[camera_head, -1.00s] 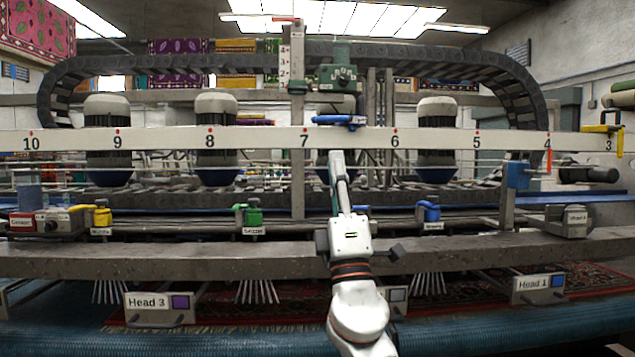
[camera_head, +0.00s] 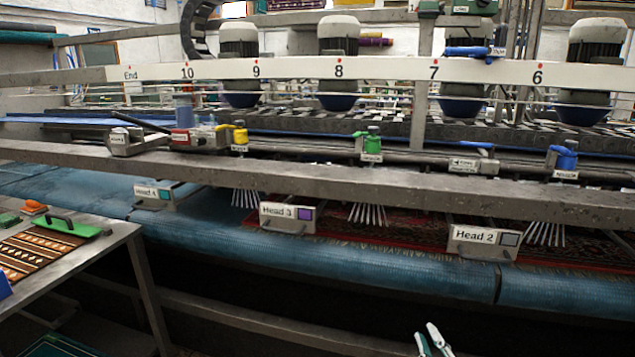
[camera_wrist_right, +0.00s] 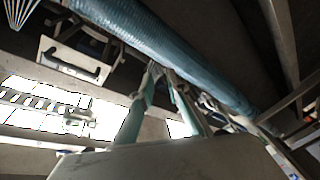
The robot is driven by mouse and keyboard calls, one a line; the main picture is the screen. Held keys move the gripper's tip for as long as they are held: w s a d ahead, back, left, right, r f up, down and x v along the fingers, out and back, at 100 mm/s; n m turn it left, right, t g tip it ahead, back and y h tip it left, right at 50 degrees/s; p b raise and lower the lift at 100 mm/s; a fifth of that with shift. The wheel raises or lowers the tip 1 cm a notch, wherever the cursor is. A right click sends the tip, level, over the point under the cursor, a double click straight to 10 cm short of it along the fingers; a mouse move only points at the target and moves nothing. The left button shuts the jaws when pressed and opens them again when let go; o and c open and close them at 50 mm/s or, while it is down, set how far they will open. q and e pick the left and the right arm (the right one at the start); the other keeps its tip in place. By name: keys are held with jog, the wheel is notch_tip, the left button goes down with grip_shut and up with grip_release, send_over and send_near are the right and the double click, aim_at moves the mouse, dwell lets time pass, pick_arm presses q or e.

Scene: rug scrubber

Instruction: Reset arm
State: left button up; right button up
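My right gripper (camera_head: 428,337) shows at the bottom edge of the head view, low in front of the machine's blue roller. Its two pale fingertips stand apart with nothing between them. In the right wrist view both teal fingers (camera_wrist_right: 160,72) reach up from the grey gripper body, with a narrow gap at the tips. The gripper is empty and seems clear of the roller. The rest of the right arm is below the head view. My left gripper is in neither view.
The rug scrubber's numbered rail (camera_head: 385,68) and grey beam (camera_head: 330,182) span the head view. The blue roller (camera_head: 350,258) runs below them, beside the Head 2 plate (camera_head: 483,240) and Head 3 plate (camera_head: 287,216). A table (camera_head: 112,232) with a patterned rug (camera_head: 35,252) stands at left.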

jog(key=s+a+f+m+g+y+p, duration=0.1)
jog(key=s+a+f+m+g, duration=0.1)
jog(key=s+f, duration=0.9)
jog(key=s+a+f+m+g+y+p, duration=0.1)
jog(key=s+f+g, duration=0.4)
jog(key=s+f, duration=0.5)
jog(key=s+a+m, duration=0.1)
jog(key=s+m, duration=0.1)
jog(key=s, duration=0.3)
jog(key=shift+s+f+m, duration=0.35)
jog(key=shift+m, duration=0.05)
jog(key=shift+r, duration=0.1)
